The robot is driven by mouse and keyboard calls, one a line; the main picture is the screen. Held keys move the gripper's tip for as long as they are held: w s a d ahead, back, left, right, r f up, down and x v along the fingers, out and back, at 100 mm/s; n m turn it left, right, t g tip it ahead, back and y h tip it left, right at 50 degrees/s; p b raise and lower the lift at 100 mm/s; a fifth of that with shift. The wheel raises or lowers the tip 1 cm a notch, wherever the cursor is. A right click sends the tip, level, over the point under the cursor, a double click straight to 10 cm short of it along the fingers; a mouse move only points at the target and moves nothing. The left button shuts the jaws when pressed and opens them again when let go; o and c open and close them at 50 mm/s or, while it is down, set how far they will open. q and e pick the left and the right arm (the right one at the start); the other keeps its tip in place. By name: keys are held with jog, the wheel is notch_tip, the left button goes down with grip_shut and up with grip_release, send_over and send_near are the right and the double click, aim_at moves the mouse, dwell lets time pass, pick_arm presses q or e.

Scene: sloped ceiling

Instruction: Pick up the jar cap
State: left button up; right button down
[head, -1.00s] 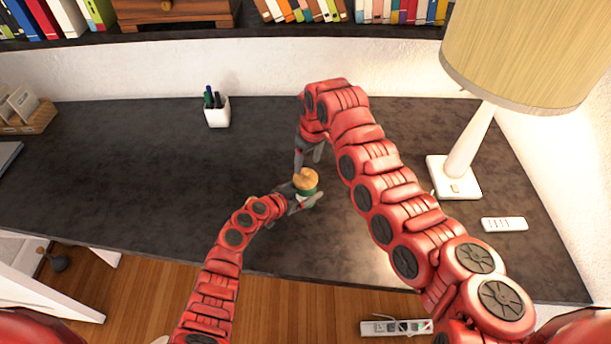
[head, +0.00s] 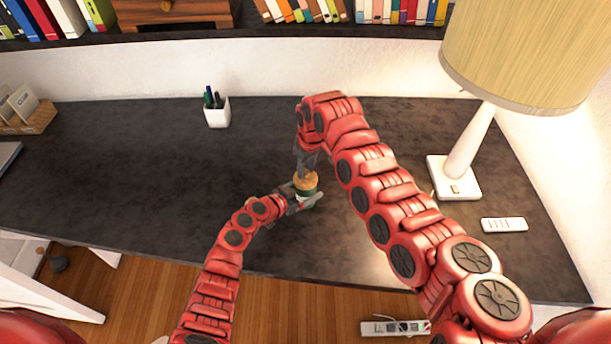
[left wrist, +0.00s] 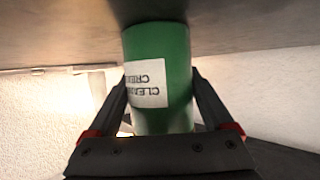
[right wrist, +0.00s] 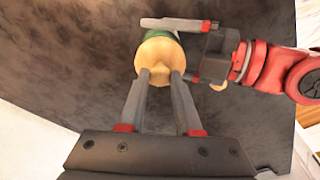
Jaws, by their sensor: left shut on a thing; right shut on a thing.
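The jar cap (head: 305,181) is tan and wooden with a raised middle. It sits on top of a green jar (head: 307,195) with a white label, also seen in the left wrist view (left wrist: 178,55). My left gripper (left wrist: 159,88) is shut around the jar's sides. My right gripper (right wrist: 160,76) comes from above and is shut on the raised middle of the cap, which shows in the right wrist view (right wrist: 157,50). The jar stands upright near the middle of the desk; I cannot tell whether its base touches the desk.
The dark desk (head: 130,170) is largely clear at left. A white pen cup (head: 217,114) stands at the back. A lamp (head: 455,177) and a white remote (head: 504,224) are at right. A small tan thing (right wrist: 218,86) is partly hidden by my left arm.

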notch_tip(320, 180, up, 10)
dwell(0.6)
jog(key=shift+r, duration=0.2)
notch_tip(320, 180, up, 6)
send_over(306, 171)
pick_arm(q)
jog(key=o, duration=1.4)
pick_arm(e)
jog(key=shift+f, duration=0.2)
